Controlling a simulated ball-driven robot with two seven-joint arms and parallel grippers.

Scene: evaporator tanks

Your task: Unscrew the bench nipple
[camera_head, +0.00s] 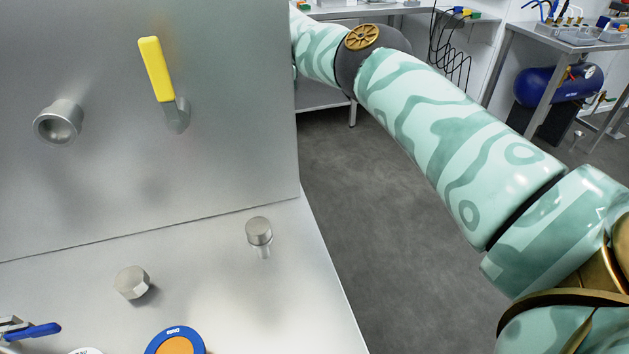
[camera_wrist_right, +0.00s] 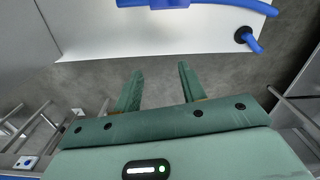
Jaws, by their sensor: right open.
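On the bench top (camera_head: 205,265) in the head view stands a short metal fitting (camera_head: 259,232) with a round head on a narrower stem, near the right edge. A hex-sided metal piece (camera_head: 132,282) sits further left. I cannot tell for certain which one is the bench nipple. My right gripper (camera_wrist_right: 158,78) shows in the right wrist view with its two green fingers apart and nothing between them. It points at grey floor beyond a pale surface's edge. The head view does not show it. My left gripper is in no view.
An upright metal panel (camera_head: 230,120) carries a yellow-handled valve (camera_head: 157,70) and a round socket (camera_head: 59,122). A blue-and-orange tape roll (camera_head: 176,342) and a blue-handled tool (camera_head: 38,331) lie at the front. Blue tubing (camera_wrist_right: 228,5) shows in the wrist view.

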